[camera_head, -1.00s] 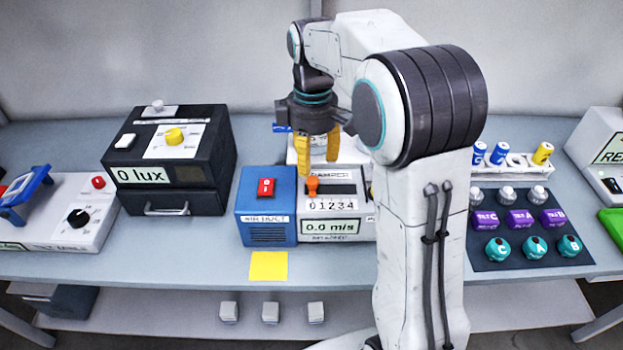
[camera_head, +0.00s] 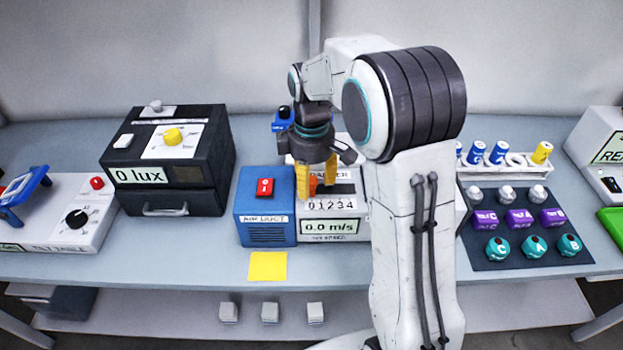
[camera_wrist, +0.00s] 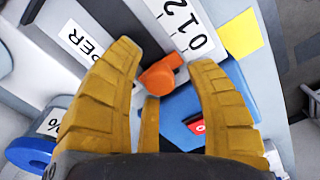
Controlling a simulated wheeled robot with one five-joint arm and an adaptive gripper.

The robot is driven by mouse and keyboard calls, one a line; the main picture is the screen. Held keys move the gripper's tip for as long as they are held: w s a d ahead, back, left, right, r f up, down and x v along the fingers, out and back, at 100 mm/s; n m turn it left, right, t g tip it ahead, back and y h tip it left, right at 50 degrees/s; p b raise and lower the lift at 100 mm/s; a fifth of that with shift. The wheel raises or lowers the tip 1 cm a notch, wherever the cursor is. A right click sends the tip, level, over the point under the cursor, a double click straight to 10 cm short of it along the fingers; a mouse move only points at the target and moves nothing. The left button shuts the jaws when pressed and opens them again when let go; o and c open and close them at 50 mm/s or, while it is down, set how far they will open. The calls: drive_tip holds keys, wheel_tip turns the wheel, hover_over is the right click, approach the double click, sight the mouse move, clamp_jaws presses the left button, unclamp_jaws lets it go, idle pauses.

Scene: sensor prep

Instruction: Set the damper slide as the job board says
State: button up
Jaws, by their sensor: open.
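The damper slide is an orange knob (camera_head: 313,186) on a white scale plate (camera_head: 340,204) marked 0 to 4, on the air duct unit. The knob is near the 0 end. My gripper (camera_head: 318,188) is open and lowered over it, one yellow finger on each side in the head view. In the wrist view the orange knob (camera_wrist: 160,73) shows between the spread fingertips (camera_wrist: 166,65); I cannot tell whether either finger touches it. The fingers partly hide the knob in the head view. The display (camera_head: 329,227) reads 0.0 m/s.
The blue air duct box (camera_head: 265,232) with a red switch (camera_head: 265,187) adjoins the scale on the left. A yellow note (camera_head: 268,266) lies in front. A black 0 lux box (camera_head: 210,195) stands left. My arm hides the unit's right end.

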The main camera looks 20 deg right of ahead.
sight(321, 189)
drive_tip(key=shift+c, duration=0.2)
clamp_jaws()
drive_tip(key=shift+s+d, duration=0.2)
drive_tip(key=shift+d, duration=0.3)
drive_tip(key=shift+s+d, duration=0.2)
drive_tip(key=shift+d, duration=0.3)
drive_tip(key=shift+o, duration=0.2)
unclamp_jaws()
drive_tip(key=shift+w, duration=0.1)
wheel_tip(321, 189, up, 12)
